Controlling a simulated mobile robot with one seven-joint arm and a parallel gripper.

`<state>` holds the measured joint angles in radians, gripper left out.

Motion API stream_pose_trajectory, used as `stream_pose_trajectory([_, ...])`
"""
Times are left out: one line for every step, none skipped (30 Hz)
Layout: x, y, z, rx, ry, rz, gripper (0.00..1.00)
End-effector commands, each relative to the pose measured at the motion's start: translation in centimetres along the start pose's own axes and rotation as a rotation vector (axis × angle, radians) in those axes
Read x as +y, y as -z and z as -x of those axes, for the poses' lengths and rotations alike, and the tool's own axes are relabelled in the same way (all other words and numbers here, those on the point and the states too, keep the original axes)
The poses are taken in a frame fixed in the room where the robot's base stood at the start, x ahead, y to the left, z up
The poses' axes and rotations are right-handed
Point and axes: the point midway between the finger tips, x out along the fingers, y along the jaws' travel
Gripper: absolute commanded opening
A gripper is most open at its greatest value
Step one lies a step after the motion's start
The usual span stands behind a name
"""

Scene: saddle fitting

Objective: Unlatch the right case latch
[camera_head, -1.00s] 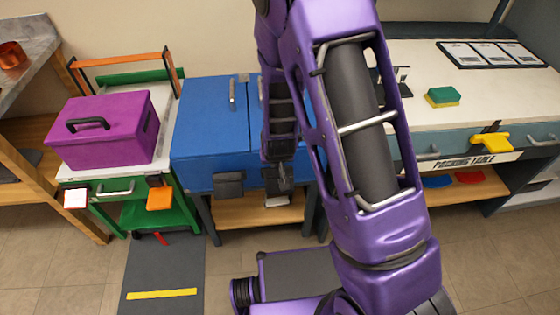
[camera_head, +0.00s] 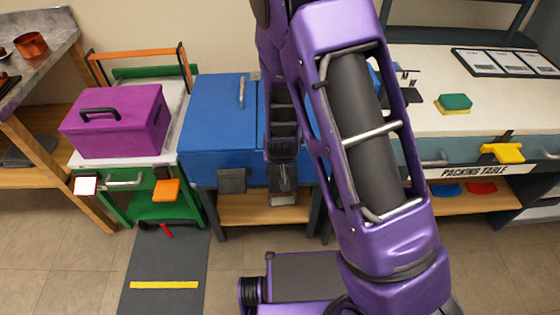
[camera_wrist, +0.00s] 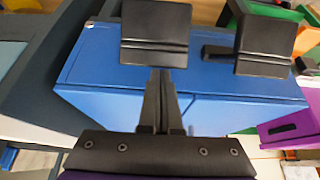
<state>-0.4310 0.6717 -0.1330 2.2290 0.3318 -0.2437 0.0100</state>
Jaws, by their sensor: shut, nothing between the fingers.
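The blue case (camera_head: 217,125) stands on a dark-legged bench, its lid down. Its left latch (camera_head: 232,181) is a dark plate on the front edge, and it also shows in the wrist view (camera_wrist: 265,38). The right latch (camera_wrist: 155,30) is the other black plate in the wrist view, left of the first, because that view looks back from the opposite side. My gripper (camera_wrist: 161,76) is shut and empty, its fingertips at the near edge of the right latch; contact cannot be told. In the head view my gripper (camera_head: 284,184) partly covers that latch; a grey plate (camera_head: 283,198) shows just below.
A purple box (camera_head: 115,120) stands on the green cart to the left, with an orange tag (camera_head: 166,190) in front. The packing table (camera_head: 470,140) with a green-yellow sponge (camera_head: 454,103) is on the right. A dark floor mat (camera_head: 165,265) lies front left.

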Motion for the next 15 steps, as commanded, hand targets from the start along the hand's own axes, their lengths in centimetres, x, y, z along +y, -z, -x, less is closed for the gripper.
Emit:
stream_pose_trajectory([-0.2, -2.5, -0.3, -0.058, 0.000, 0.013, 0.00])
stream_pose_trajectory([-0.2, -2.5, -0.3, -0.057, 0.000, 0.013, 0.00])
stream_pose_trajectory([-0.2, -2.5, -0.3, -0.057, 0.000, 0.013, 0.00])
stream_pose_trajectory([-0.2, -2.4, -0.2, -0.056, 0.000, 0.013, 0.00])
stream_pose_trajectory([-0.2, -2.2, -0.2, -0.055, 0.000, 0.013, 0.00])
stream_pose_trajectory([-0.1, -1.9, -0.1, -0.053, 0.000, 0.013, 0.00])
stream_pose_trajectory([-0.1, -1.7, 0.1, -0.051, 0.001, 0.012, 0.00])
stream_pose_trajectory([0.0, -1.3, 0.2, -0.047, 0.001, 0.012, 0.00])
stream_pose_trajectory([0.1, -0.7, 0.5, -0.043, 0.001, 0.011, 0.00])
stream_pose_trajectory([0.1, -0.2, 0.7, -0.040, 0.002, 0.010, 0.00])
stream_pose_trajectory([0.2, 0.4, 0.9, -0.034, 0.002, 0.009, 0.00])
stream_pose_trajectory([0.4, 1.4, 1.2, -0.025, 0.003, 0.007, 0.00])
stream_pose_trajectory([0.5, 2.1, 1.5, -0.019, 0.003, 0.005, 0.00])
stream_pose_trajectory([0.7, 2.8, 1.7, -0.013, 0.002, 0.003, 0.00])
stream_pose_trajectory([0.8, 3.0, 2.2, -0.008, 0.003, 0.003, 0.00])
